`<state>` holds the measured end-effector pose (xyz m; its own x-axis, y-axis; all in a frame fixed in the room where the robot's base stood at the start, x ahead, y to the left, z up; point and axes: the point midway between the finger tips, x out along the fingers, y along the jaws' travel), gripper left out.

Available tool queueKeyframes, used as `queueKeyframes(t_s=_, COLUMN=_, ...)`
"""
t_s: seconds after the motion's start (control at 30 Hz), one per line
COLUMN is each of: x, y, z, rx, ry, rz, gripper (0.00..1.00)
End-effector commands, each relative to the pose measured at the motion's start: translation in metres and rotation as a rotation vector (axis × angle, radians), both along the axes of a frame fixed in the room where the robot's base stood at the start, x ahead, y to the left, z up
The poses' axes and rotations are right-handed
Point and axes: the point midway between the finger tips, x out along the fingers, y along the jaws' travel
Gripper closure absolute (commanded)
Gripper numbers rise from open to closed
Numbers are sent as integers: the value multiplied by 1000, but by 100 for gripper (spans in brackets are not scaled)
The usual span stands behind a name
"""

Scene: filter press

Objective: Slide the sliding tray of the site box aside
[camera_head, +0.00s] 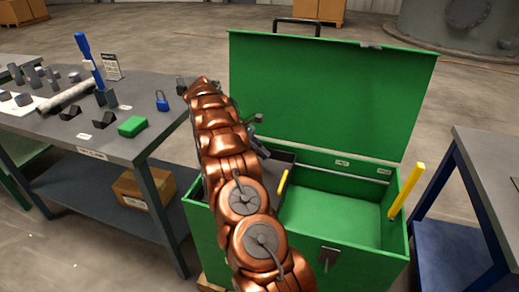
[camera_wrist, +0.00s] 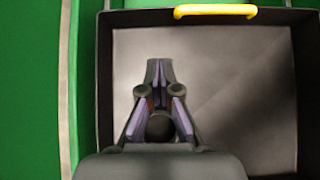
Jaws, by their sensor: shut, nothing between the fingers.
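The green site box (camera_head: 330,262) stands open in the head view, its lid (camera_head: 325,90) raised at the back. The dark sliding tray (camera_head: 279,157) is at the left side of the box, mostly hidden behind my copper-coloured arm. A yellow handle (camera_head: 283,182) is on the tray's right edge. In the wrist view the tray (camera_wrist: 255,120) shows a bare grey floor and dark walls, with the yellow handle (camera_wrist: 215,10) along the top edge. My gripper (camera_wrist: 159,65) is shut and empty, over the tray floor and apart from the handle. In the head view the gripper (camera_head: 257,120) is partly hidden by my arm.
The right part of the box is open, with a bare green floor (camera_head: 330,215). A yellow upright bar (camera_head: 406,190) stands at the box's right wall. A workbench (camera_head: 110,148) with tools and blocks is at left; another table (camera_head: 495,170) is at right.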

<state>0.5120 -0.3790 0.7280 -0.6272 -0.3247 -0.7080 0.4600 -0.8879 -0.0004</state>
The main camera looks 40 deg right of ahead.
Motion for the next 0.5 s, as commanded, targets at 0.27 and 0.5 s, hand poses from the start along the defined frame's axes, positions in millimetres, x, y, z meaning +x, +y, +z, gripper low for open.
queueKeyframes(t_s=0.27, x=-21, y=-10, z=-24, rx=1, ry=4, rz=-1, gripper=100)
queueKeyframes(t_s=0.5, x=-44, y=-22, z=-35, rx=0, ry=0, rz=-3, gripper=100)
